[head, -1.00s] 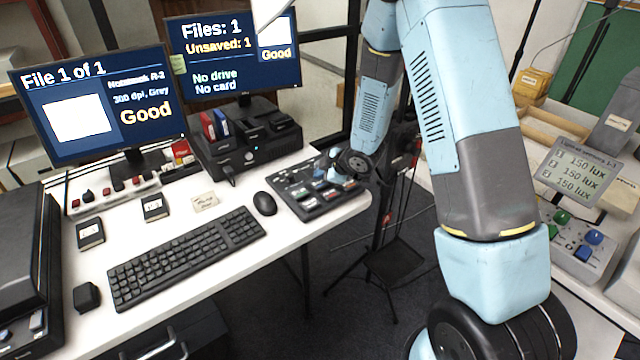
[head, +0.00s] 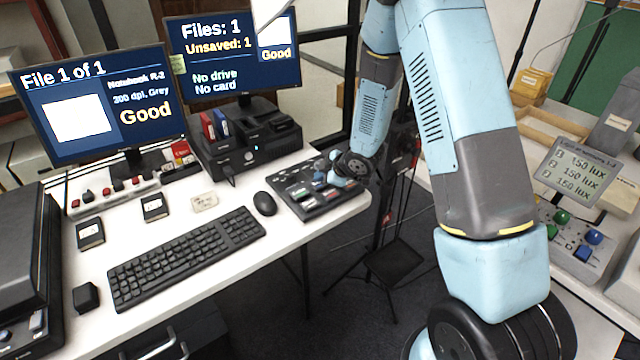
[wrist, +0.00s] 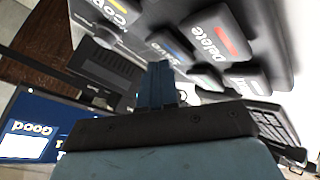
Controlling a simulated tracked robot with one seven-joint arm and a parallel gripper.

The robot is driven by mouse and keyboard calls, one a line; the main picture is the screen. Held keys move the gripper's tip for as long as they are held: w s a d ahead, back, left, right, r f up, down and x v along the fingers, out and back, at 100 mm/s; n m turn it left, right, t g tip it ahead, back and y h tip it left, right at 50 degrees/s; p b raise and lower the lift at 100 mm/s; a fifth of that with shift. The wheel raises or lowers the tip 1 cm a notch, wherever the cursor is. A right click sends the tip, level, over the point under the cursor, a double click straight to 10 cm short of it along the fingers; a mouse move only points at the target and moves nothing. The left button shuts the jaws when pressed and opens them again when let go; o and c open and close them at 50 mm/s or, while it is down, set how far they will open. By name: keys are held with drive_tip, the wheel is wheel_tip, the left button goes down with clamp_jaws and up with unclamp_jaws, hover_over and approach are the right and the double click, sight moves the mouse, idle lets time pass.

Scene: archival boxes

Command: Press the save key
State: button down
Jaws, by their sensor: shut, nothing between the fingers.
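The dark key panel (head: 283,181) lies at the right end of the white desk in the head view. In the wrist view it is close and upside down. The Delete key (wrist: 217,38) has a red stripe, and the Copy key (wrist: 115,14) has a yellow one. A key with a blue stripe (wrist: 172,44) and one with a green stripe (wrist: 207,80) are partly hidden near my fingers; I cannot read their labels, so I cannot tell which is save. My gripper (wrist: 158,68) is shut and empty, its tips over the panel near the blue-striped key. Contact cannot be told.
A mouse (head: 265,203) and keyboard (head: 187,258) lie left of the panel. The right monitor (head: 235,60) reads "Files: 1, Unsaved: 1, No drive, No card"; the left monitor (head: 95,105) reads "File 1 of 1". A black computer unit (head: 245,160) stands behind the panel.

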sight(322, 185)
drive_tip(key=shift+f, duration=0.45)
idle(0.7)
drive_tip(key=shift+r, duration=0.9)
drive_tip(key=shift+r, duration=2.5)
